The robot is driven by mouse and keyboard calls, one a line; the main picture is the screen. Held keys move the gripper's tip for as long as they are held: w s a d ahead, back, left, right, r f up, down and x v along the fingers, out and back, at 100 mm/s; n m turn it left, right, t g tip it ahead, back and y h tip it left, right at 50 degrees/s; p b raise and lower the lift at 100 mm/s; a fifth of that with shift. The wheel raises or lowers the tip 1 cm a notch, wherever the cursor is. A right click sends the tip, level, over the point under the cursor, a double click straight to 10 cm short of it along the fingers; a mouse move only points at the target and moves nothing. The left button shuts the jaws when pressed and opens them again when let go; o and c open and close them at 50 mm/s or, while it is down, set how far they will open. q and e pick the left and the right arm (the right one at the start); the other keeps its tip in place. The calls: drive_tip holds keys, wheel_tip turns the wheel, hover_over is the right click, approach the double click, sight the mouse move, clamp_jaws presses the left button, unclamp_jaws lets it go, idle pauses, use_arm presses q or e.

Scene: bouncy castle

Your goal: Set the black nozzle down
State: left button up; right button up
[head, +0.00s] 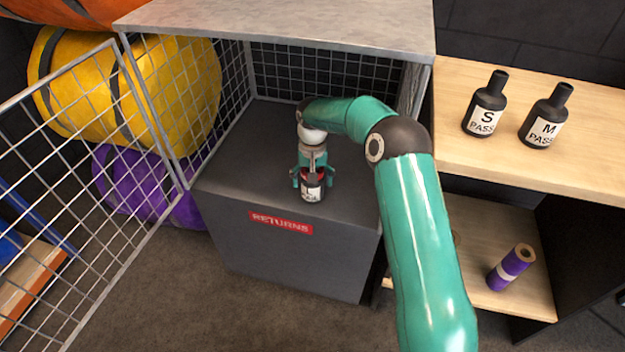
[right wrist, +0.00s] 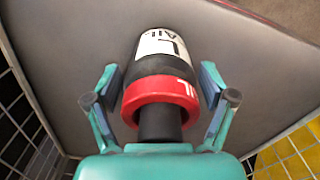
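The black nozzle (head: 312,190) has a red collar and a white label with an L. It stands, seemingly upright, on the grey top of the returns box (head: 245,170), near its front edge. In the right wrist view the nozzle (right wrist: 162,70) lies between the fingers, its narrow spout toward my palm. My right gripper (head: 311,172) is around the nozzle from above; in the right wrist view its fingers (right wrist: 160,95) are spread, with a small gap on each side. The gripper hides the spout in the head view. My left gripper is not in view.
A mesh cage with its door (head: 75,190) swung open at left surrounds the box top. Nozzles S (head: 486,108) and M (head: 546,120) stand on the wooden shelf (head: 590,165) at right. A metal top (head: 290,22) covers the cage.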

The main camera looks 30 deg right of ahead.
idle(0.3)
wheel_tip(320, 180, up, 8)
drive_tip(key=shift+f+p, duration=0.15)
drive_tip(key=shift+p, duration=0.45)
drive_tip(key=shift+f, duration=0.1)
